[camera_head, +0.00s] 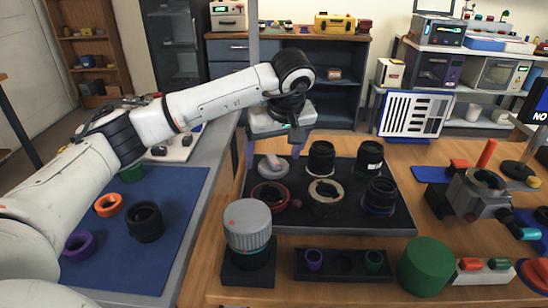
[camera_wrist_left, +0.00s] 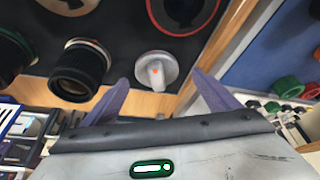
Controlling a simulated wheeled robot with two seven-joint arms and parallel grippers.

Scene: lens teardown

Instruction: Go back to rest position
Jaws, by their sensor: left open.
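My left gripper (camera_head: 273,157) is over the far edge of the black tray (camera_head: 400,218), its purple fingers spread and empty. In the left wrist view, the open fingers (camera_wrist_left: 160,82) stand either side of a grey knobbed cap (camera_wrist_left: 155,73), apart from it. The cap also shows in the head view (camera_head: 272,167), on the tray below the gripper. On the tray are black lens barrels (camera_head: 321,158) and a red-rimmed ring (camera_head: 270,195). My right gripper is not in view.
A blue mat (camera_head: 125,270) at left holds an orange ring (camera_head: 108,205) and a black ring (camera_head: 145,222). A grey-capped cylinder (camera_head: 248,225) and green cylinder (camera_head: 425,267) stand in front. A grey clamp-like device (camera_head: 480,195) is at right. A slotted white panel (camera_head: 415,114) stands behind.

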